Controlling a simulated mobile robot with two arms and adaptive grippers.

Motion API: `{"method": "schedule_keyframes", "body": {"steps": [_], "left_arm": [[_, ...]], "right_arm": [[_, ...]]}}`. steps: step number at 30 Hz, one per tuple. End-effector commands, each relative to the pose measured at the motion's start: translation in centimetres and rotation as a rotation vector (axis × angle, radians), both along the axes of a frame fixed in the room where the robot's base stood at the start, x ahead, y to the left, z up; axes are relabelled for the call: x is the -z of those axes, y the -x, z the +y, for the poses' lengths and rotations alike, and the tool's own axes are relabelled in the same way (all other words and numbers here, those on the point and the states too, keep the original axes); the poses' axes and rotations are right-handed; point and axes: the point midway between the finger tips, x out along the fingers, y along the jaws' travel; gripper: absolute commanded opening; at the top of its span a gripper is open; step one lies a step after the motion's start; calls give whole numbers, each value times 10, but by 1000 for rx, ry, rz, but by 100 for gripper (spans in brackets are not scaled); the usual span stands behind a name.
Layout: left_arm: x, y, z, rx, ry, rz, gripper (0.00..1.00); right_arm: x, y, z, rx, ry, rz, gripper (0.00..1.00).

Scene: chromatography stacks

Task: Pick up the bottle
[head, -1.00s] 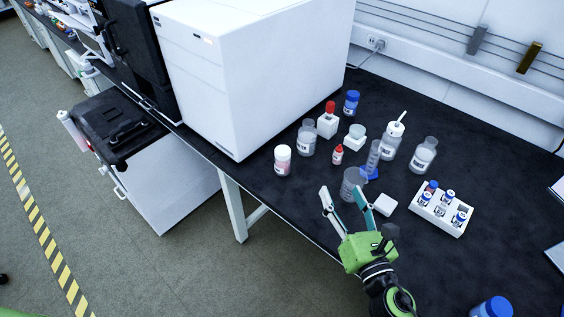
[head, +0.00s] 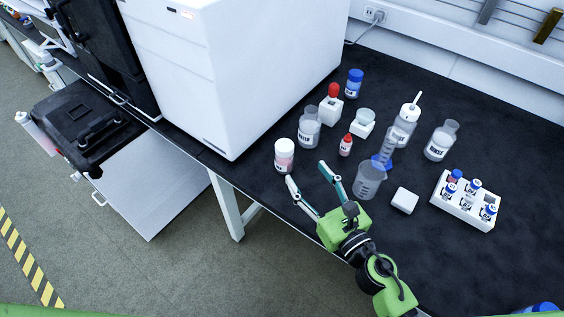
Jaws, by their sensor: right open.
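Several bottles stand on the black bench, and I cannot tell from the frame which one the task names. A small bottle with a white cap and pinkish body (head: 284,156) stands upright near the bench's front edge. My right gripper (head: 306,174) is open and empty, just in front of this bottle and slightly to its right. Its left fingertip is close below the bottle; I cannot tell if they touch. My left gripper is not in view.
A clear beaker (head: 368,182) stands right of the gripper, with a small white block (head: 404,201) beside it. A white rack of vials (head: 466,209) is at the right. A large white instrument (head: 240,75) stands left behind the bottles.

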Motion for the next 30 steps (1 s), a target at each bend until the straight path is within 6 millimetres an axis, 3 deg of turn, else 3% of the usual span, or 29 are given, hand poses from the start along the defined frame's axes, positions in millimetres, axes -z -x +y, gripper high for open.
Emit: {"method": "schedule_keyframes", "body": {"steps": [1,3,8,13,21,30], "left_arm": [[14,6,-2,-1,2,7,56],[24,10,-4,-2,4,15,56],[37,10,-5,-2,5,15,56],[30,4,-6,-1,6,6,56],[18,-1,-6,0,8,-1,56],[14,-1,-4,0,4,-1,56]], "right_arm": [[14,0,0,0,0,0,55],[23,0,0,0,0,0,55],[36,0,0,1,-1,0,55],[32,-14,7,1,-2,-2,55],[32,-61,31,1,-4,0,55],[32,-83,42,1,-1,0,55]]}}
